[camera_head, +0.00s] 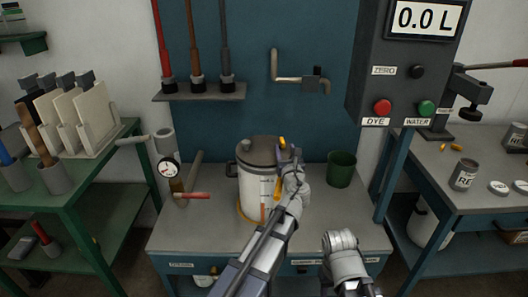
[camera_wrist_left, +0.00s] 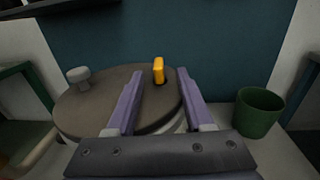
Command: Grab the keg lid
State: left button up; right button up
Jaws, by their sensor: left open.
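The keg (camera_head: 252,190) is a pale cylinder standing on the middle bench, with a flat dark grey-brown keg lid (camera_head: 262,151) on top. The lid fills the left and middle of the left wrist view (camera_wrist_left: 95,107). A grey knob (camera_wrist_left: 79,76) stands on its left side and a yellow upright tab (camera_wrist_left: 158,70) near its right edge. My left gripper (camera_head: 288,156) is open at the lid's right side. In the left wrist view its fingers (camera_wrist_left: 160,77) appear on either side of the yellow tab, with a gap. Contact cannot be told. My right gripper is not in view.
A green cup (camera_head: 341,169) stands right of the keg. A pressure gauge (camera_head: 168,170) and a red-handled tool (camera_head: 192,195) are to its left. A control box (camera_head: 405,75) hangs at upper right. Bare bench (camera_head: 205,235) shows at front left.

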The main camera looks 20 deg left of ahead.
aim_at(283, 145)
pick_arm(q)
jog(key=x, duration=0.4)
jog(key=shift+a, duration=0.15)
grip_shut()
dwell(1.2)
